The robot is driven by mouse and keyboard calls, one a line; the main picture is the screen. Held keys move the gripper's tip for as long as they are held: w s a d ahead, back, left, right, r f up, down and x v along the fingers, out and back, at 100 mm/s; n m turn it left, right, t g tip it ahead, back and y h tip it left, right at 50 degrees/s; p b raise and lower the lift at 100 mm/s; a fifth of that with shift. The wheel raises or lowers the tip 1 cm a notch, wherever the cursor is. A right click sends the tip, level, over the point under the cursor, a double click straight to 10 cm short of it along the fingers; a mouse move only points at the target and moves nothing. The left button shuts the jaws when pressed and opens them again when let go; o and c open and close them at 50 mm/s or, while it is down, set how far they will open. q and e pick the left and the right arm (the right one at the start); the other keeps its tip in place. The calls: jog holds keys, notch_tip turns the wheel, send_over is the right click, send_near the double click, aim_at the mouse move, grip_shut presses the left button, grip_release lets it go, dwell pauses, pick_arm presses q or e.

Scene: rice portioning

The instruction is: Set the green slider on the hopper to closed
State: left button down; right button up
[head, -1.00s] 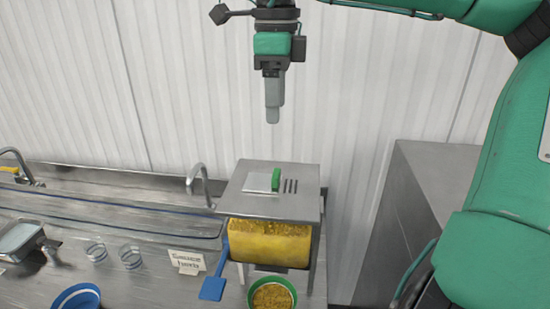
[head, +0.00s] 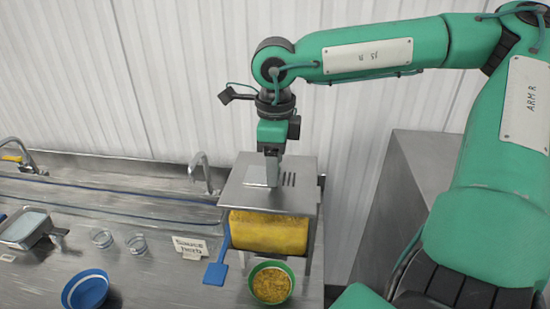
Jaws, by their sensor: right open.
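The hopper (head: 235,195) has a steel top plate with dark slots, standing at the right end of the counter. Its yellow grain-filled body (head: 268,233) shows below the plate. My right gripper (head: 272,181) points down over the top plate, with its fingers around or in front of where the green slider sits. The gripper is open. The slider is hidden behind the fingers, so I cannot tell its position or whether the fingers touch it. My left gripper is not in view.
A green bowl of yellow grain (head: 289,268) stands below the hopper. A blue scoop (head: 215,272) and a sign (head: 188,243) are left of it. A blue bowl (head: 84,290), two glasses and a steel pan (head: 28,222) stand farther left.

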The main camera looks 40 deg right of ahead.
jog(key=shift+c, duration=0.5)
grip_shut()
jog(key=shift+s+d+b, duration=0.3)
jog(key=shift+s+d, duration=0.1)
jog(key=shift+s, duration=0.05)
jog(key=shift+s+d+r+b, duration=0.1)
jog(key=shift+s+d+b, duration=0.3)
jog(key=shift+s+d, duration=0.6)
jog(key=shift+s+a, duration=0.15)
grip_release()
jog(key=shift+o, duration=0.5)
jog(key=shift+s, duration=0.2)
